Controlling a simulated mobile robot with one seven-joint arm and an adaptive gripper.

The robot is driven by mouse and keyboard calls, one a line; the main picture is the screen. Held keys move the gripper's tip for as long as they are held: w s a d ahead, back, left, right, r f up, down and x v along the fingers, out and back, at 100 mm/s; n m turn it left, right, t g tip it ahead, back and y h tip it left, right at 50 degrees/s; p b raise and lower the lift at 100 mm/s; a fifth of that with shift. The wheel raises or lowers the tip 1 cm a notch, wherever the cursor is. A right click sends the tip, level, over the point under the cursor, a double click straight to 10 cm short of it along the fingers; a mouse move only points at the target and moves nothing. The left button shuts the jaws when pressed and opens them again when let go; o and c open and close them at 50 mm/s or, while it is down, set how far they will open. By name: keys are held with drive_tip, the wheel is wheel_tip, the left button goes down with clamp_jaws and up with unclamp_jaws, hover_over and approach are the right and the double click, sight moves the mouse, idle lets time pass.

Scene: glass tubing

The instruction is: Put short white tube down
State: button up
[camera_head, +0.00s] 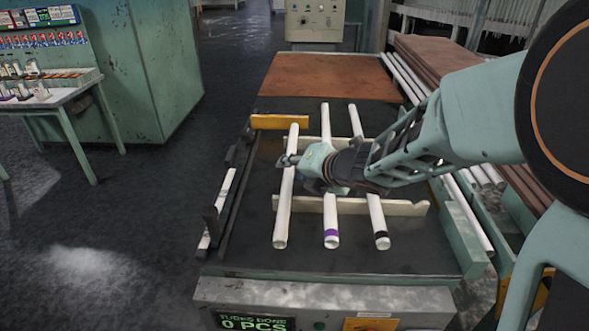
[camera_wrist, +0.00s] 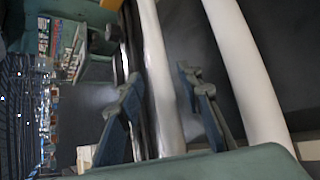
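The short white tube (camera_head: 283,205) is plain, with no band, and is the leftmost of three tubes on the work table. It lies lengthwise across the notched front support (camera_head: 405,208); I cannot tell whether it bears fully on it. My gripper (camera_head: 288,160) is at the tube's upper half. In the wrist view the fingers (camera_wrist: 162,95) stand on either side of the tube (camera_wrist: 160,60), with narrow gaps showing, so the gripper looks open around it. The wrist hides part of the middle tubes and the rear support.
A purple-banded tube (camera_head: 331,217) and a black-banded tube (camera_head: 377,217) lie to the right. A yellow piece (camera_head: 280,122) is at the back left. A dark rail (camera_head: 238,185) runs along the left edge. A counter display (camera_head: 254,322) reads 0 PCS.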

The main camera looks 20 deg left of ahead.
drive_tip(key=shift+r+p, duration=0.45)
drive_tip(key=p+v, duration=0.5)
drive_tip(key=v, duration=0.6)
drive_tip(key=shift+r, duration=0.2)
drive_tip(key=shift+s+d+r+p, duration=0.15)
drive_tip(key=shift+s+d+p, duration=0.15)
drive_tip(key=shift+p, duration=0.15)
